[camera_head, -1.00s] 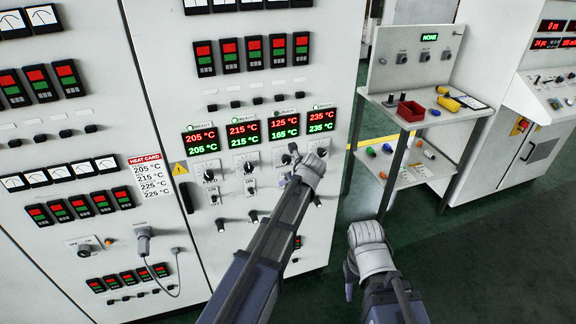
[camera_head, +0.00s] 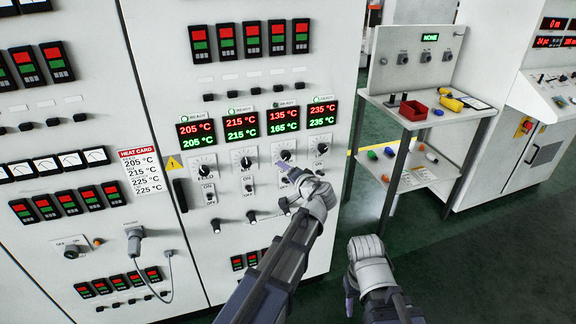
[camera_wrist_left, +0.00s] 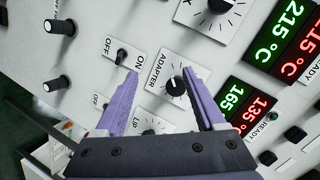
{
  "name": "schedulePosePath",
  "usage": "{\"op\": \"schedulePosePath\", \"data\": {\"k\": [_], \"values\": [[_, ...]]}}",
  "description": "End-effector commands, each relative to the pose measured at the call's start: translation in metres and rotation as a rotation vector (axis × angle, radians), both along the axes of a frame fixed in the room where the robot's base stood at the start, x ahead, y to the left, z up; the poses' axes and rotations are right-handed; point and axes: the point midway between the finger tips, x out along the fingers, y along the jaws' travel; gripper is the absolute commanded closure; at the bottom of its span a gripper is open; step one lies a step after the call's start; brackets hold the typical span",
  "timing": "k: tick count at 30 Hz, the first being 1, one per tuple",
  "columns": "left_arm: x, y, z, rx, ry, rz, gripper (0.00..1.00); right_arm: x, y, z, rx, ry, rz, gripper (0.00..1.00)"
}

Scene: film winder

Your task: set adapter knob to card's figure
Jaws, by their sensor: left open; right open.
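The adapter knob (camera_head: 286,155) is the black dial under the third temperature display (camera_head: 284,122), which reads red 135 °C over green 165 °C. In the left wrist view the knob (camera_wrist_left: 175,87) sits on a white plate marked ADAPTER. My left gripper (camera_wrist_left: 160,75) is open, with its purple fingers on either side of the knob in that view, the knob nearer the right finger. In the head view the left gripper (camera_head: 288,172) is just below the knob; contact cannot be told. The heat card (camera_head: 142,172) lists 205, 215, 225 and 225 °C. My right gripper (camera_head: 349,305) hangs low, mostly hidden.
Neighbouring displays read 205, 215 and 235 °C, each with a knob below. Switches (camera_head: 249,188) and small black knobs sit under the dials. Open floor lies between.

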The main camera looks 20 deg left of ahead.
Motion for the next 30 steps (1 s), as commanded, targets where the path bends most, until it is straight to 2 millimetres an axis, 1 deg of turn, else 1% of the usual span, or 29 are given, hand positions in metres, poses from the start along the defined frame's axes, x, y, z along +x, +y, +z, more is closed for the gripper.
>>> {"op": "schedulePosePath", "data": {"k": [1,9,15,21,27,30], "values": [[-0.003,-0.002,-0.004,-0.055,-0.081,0.025,0.28,0.0,0.0,-0.01,0.0,0.0,0.0,0.5],[-0.009,-0.014,0.005,-0.423,-0.561,0.12,0.28,0.0,0.0,-0.034,0.0,0.0,0.0,0.5],[-0.013,-0.024,0.011,-0.678,-0.835,0.134,0.28,0.0,0.0,-0.048,0.0,0.0,0.0,0.5],[-0.015,-0.031,0.016,-0.829,-0.972,0.128,0.28,0.0,0.0,-0.054,0.0,0.0,0.0,0.5],[-0.015,-0.032,0.018,-0.865,-1.002,0.127,0.28,0.0,0.0,-0.054,0.0,0.0,0.0,0.5],[-0.01,-0.029,0.018,-0.863,-1.002,0.128,0.28,0.0,0.0,-0.054,0.0,0.0,0.0,0.5]]}}
